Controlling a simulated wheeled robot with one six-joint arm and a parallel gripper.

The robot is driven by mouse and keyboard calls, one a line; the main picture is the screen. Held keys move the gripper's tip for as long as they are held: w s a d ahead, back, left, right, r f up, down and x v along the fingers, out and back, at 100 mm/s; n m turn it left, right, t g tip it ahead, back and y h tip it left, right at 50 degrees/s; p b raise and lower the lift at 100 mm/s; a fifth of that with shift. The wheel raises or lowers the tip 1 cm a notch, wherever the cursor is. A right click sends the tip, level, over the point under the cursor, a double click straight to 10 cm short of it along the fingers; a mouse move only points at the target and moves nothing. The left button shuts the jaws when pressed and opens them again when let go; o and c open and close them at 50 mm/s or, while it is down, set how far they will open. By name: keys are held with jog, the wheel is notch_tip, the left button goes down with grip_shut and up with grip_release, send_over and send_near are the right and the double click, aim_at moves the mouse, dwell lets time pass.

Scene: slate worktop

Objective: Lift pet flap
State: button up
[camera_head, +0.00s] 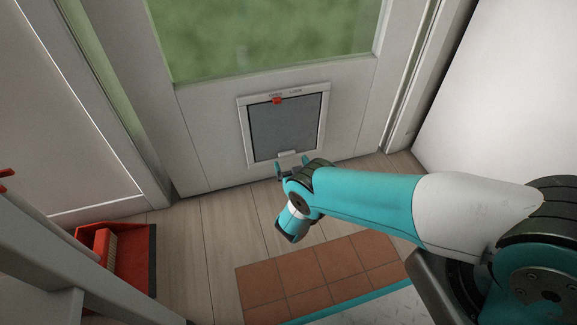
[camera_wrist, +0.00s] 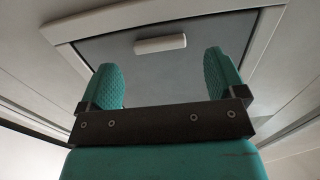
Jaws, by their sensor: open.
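The pet flap (camera_head: 285,125) is a grey panel in a white frame, low in the white door. It hangs closed in its frame. A red slider (camera_head: 277,100) sits at the top of the frame, under the "OPEN" end of the lettering. A small white handle (camera_head: 287,155) is at the flap's lower edge; it also shows in the wrist view (camera_wrist: 160,44). My gripper (camera_head: 292,169) is just in front of the flap's lower edge. In the wrist view its two teal fingers (camera_wrist: 166,80) are open and empty, with the handle beyond and between them, apart from both.
The door (camera_head: 210,120) has a green-looking window (camera_head: 260,35) above the flap. A red dustpan (camera_head: 130,262) with a brush lies on the floor at left. Terracotta tiles (camera_head: 310,272) lie below my arm. Wooden floor (camera_head: 220,225) left of my gripper is clear.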

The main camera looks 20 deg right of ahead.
aim_at(287, 154)
jog(key=shift+w+f+b, duration=0.2)
jog(key=shift+w+b, duration=0.45)
jog(key=shift+w, duration=0.55)
jog(key=shift+w+r, duration=0.2)
jog(key=shift+w, duration=0.4)
jog(key=c, duration=1.2)
jog(key=shift+s+r, duration=0.1)
jog(key=shift+c, duration=0.4)
